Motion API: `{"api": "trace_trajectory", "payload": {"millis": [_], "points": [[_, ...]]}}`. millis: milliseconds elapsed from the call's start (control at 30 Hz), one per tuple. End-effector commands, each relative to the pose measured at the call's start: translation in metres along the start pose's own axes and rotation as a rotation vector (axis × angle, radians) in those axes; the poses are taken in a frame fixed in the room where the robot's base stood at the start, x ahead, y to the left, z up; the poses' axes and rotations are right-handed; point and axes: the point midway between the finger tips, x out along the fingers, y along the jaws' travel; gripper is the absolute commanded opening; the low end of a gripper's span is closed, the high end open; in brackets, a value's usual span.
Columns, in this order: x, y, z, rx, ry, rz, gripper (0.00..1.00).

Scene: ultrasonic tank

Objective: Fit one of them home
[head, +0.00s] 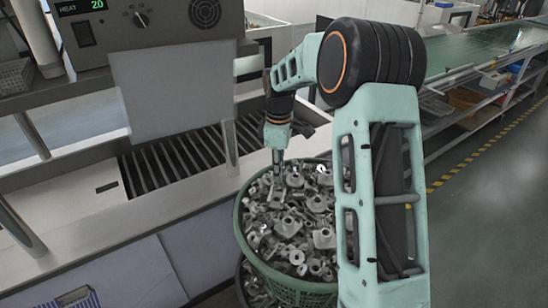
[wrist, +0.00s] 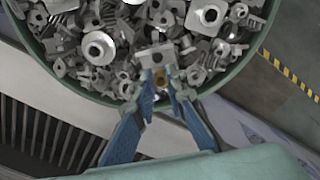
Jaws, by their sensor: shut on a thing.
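A green basket (head: 300,286) is heaped with grey metal parts (head: 300,225) of mixed shapes, some with round holes. It also fills the upper part of the wrist view, with its green rim (wrist: 240,72) across the picture. My gripper (head: 278,168) points down at the basket's far left side, over the heap. In the wrist view my gripper's blue fingers (wrist: 161,84) are closed on a small grey metal part (wrist: 155,56), with a brass-coloured spot between the tips. I cannot tell whether this part is clear of the heap. In the head view the part is too small to make out.
A slatted grey trough (head: 185,160) with a pale rim lies left of the basket. A control box (head: 140,25) reading HEAT stands above it. A blue rack (head: 78,298) shows at lower left. A conveyor (head: 480,48) runs at upper right; the floor at right is clear.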

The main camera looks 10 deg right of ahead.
Motion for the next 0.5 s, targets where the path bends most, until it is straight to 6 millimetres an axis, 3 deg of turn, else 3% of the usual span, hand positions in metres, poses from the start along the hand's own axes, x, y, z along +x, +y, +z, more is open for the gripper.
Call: {"api": "trace_trajectory", "payload": {"millis": [267,500], "points": [[0.004,0.0,0.0,0.0,0.0,0.0,0.0],[0.024,0.0,0.0,0.0,0.0,-0.001,0.0]]}}
